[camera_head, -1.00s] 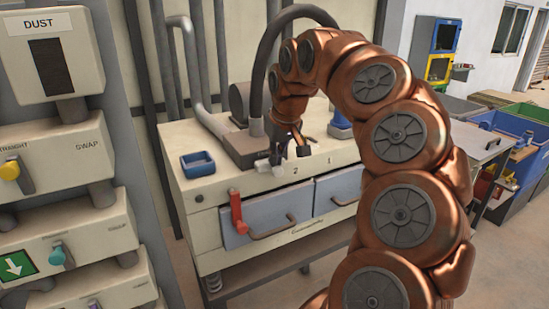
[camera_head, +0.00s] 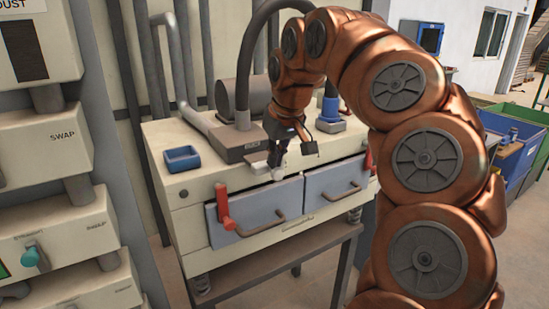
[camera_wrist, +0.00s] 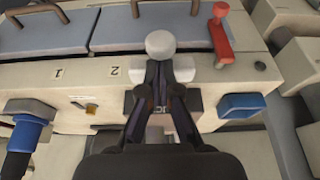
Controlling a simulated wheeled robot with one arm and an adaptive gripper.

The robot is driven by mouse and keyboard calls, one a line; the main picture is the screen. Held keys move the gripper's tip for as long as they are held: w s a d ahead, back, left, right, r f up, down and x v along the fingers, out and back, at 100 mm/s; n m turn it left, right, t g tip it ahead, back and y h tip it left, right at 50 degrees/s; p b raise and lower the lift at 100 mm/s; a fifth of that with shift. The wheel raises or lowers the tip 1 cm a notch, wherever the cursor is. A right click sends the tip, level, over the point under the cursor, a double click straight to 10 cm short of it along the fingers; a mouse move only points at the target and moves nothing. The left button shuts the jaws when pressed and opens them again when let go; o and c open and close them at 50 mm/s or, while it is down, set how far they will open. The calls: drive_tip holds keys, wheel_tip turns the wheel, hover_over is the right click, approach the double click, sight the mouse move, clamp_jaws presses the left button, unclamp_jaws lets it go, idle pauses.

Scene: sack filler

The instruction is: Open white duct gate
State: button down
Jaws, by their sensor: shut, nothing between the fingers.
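The white duct gate shows in the wrist view as a pale round knob (camera_wrist: 160,43) in front of a white block (camera_wrist: 184,69) on the machine's top edge. In the head view the white gate (camera_head: 259,168) sits above the left blue-grey drawer, partly hidden by my gripper. My gripper (camera_wrist: 160,72) is shut and empty. In the wrist view its dark fingertips lie close together just below the knob, overlapping the white block. I cannot tell whether they touch it. In the head view my gripper (camera_head: 280,152) hangs low over the machine's front top edge.
Two blue-grey drawers (camera_head: 331,187) with brown handles are in the machine front. A red lever (camera_head: 223,207) stands at the left drawer. A blue tray (camera_head: 182,159) and a blue fitting (camera_head: 330,115) are on top. Cream panels (camera_head: 40,150) stand at the left.

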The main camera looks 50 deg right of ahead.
drive_tip(key=p+v, duration=0.3)
drive_tip(key=v, duration=0.7)
drive_tip(key=shift+f, duration=0.1)
drive_tip(key=a+f+n+g, duration=0.1)
drive_tip(key=a+f+n, duration=0.1)
drive_tip(key=a+f, duration=0.5)
drive_tip(key=a+f+n+g, duration=0.1)
drive_tip(key=a+f+n, duration=0.15)
drive_tip(key=a, duration=0.85)
drive_tip(key=s+a+f+g, duration=0.1)
drive_tip(key=s+a+f, duration=0.4)
drive_tip(key=s+f, duration=0.2)
drive_tip(key=s+a+f+g+y, duration=0.1)
drive_tip(key=s+a+f+g, duration=0.1)
drive_tip(key=s+a+f, duration=0.4)
wheel_tip(320, 180, down, 4)
drive_tip(key=shift+s+f+m, duration=0.25)
drive_tip(key=shift+s+m, duration=0.1)
drive_tip(key=shift+s, duration=0.1)
